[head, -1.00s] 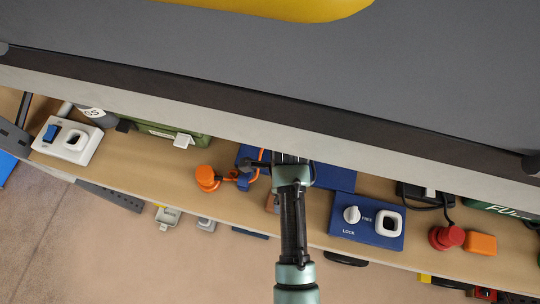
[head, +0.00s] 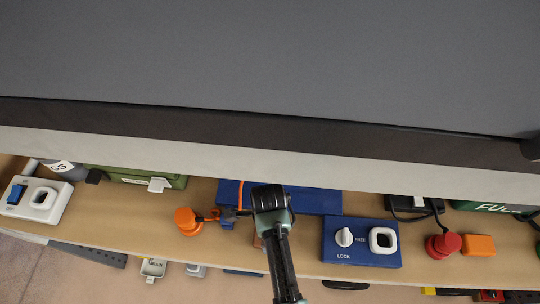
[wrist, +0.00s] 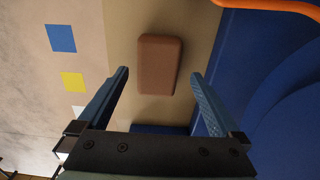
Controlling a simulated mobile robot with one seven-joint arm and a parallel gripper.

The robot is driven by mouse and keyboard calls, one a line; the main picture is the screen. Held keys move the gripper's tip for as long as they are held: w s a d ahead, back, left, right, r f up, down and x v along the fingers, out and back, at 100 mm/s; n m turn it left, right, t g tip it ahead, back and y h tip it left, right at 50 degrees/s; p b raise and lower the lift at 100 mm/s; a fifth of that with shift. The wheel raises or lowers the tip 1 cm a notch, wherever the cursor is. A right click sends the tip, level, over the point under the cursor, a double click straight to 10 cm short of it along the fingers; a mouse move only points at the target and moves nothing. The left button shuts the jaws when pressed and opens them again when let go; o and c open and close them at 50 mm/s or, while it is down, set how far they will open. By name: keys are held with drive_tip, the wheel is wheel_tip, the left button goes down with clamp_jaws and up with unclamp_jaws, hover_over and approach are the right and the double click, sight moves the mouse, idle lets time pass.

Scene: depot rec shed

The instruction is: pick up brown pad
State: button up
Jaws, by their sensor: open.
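The brown pad (wrist: 160,64) is a small rounded block lying on the wooden shelf. It lies between and beyond my fingertips in the wrist view, clear of both fingers. In the head view only a brown sliver of the pad (head: 257,241) shows beside my arm, which hides the rest. My gripper (wrist: 160,74) is open and empty, its two blue fingers on either side of the pad. In the head view my gripper (head: 270,192) is over the shelf, with its fingertips hidden.
A blue case (head: 315,201) lies behind the pad; an orange cord runs across it. A blue switch panel (head: 360,255) is right, an orange knob (head: 187,221) left. A grey overhang (head: 300,170) borders the back. The shelf's front edge is close to the pad.

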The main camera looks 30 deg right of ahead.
drive_tip(key=f+b, duration=0.3)
drive_tip(key=f, duration=0.1)
drive_tip(key=shift+s+f, duration=0.1)
drive_tip(key=shift+s, duration=0.1)
drive_tip(key=c, duration=1.3)
drive_tip(key=shift+r, duration=0.2)
wheel_tip(320, 180, up, 8)
drive_tip(key=p, duration=0.7)
drive_tip(key=shift+p, duration=0.35)
drive_tip(key=shift+r+b, duration=0.3)
drive_tip(key=shift+r, duration=0.6)
